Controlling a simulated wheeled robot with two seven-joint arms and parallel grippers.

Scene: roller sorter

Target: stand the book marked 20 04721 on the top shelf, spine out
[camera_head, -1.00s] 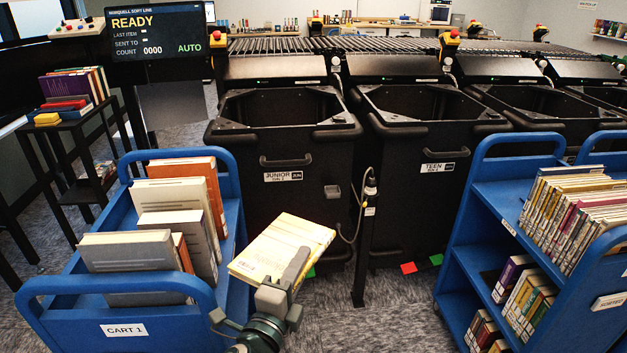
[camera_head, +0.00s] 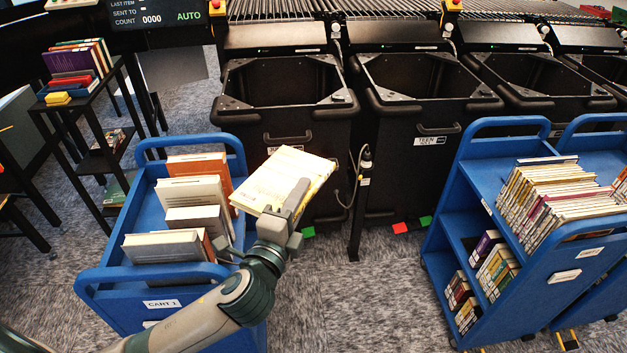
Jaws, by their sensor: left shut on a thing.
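My left gripper (camera_head: 290,215) is shut on a cream-covered book (camera_head: 283,178) with a yellow edge. It holds the book tilted in the air, just right of the blue cart marked CART 1 (camera_head: 95,290). Print on the cover is too small to read, so I cannot tell whether it is 20 04721. The blue shelf cart at the right (camera_head: 470,180) has a top shelf with a long row of books (camera_head: 560,200) and a lower shelf with a few more books (camera_head: 495,258). My right gripper is not in view.
Several books (camera_head: 195,195) stand in CART 1. Black sorter bins (camera_head: 425,150) line the back, with a black post (camera_head: 356,215) in front of them. A black stand with books (camera_head: 85,95) is at the left.

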